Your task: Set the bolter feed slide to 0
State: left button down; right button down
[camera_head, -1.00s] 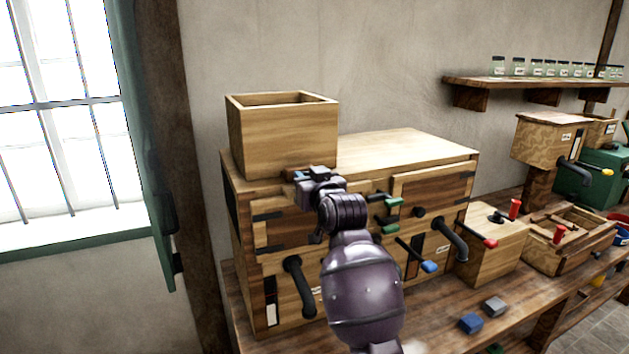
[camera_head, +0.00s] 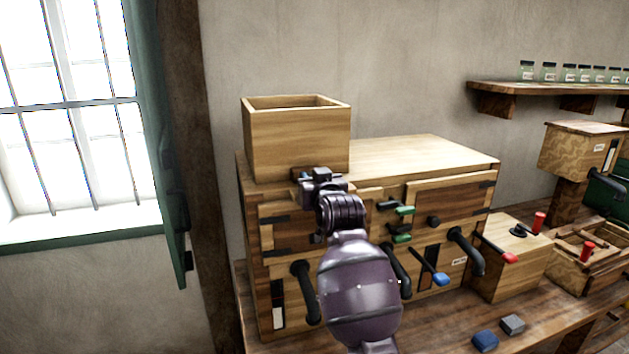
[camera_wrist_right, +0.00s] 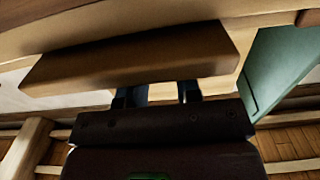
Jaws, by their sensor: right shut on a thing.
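The bolter is a large wooden cabinet (camera_head: 430,152) with an open-topped feed box (camera_head: 297,137) on its left end. A small brown wooden piece, seemingly the feed slide (camera_head: 299,174), shows at the foot of the box's front. My right gripper (camera_head: 318,176) is at this piece, and my arm hides part of the cabinet front. In the right wrist view, a brown wooden bar (camera_wrist_right: 130,62) lies across the tips of my right gripper (camera_wrist_right: 160,93), which is shut on it. No scale or reading on the slide is legible. My left gripper is out of view.
Green-handled levers (camera_head: 403,211), a blue-tipped lever (camera_head: 440,279) and black curved pipes (camera_head: 466,251) stick out of the cabinet front. A blue block (camera_head: 485,341) and a grey block (camera_head: 513,324) lie on the bench. A green shutter (camera_head: 160,150) stands at the left.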

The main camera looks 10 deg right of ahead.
jog(key=c, duration=1.1)
grip_release()
jog(key=shift+w+r, duration=0.1)
jog(key=shift+r, duration=0.05)
jog(key=shift+o, duration=1.3)
jog(key=shift+w, duration=0.2)
jog(key=shift+s, duration=0.2)
jog(key=s+b, duration=0.1)
jog(key=s, duration=0.9)
jog(key=shift+s+d+b, duration=0.3)
jog(key=shift+d+b, duration=0.1)
jog(key=shift+d, duration=0.05)
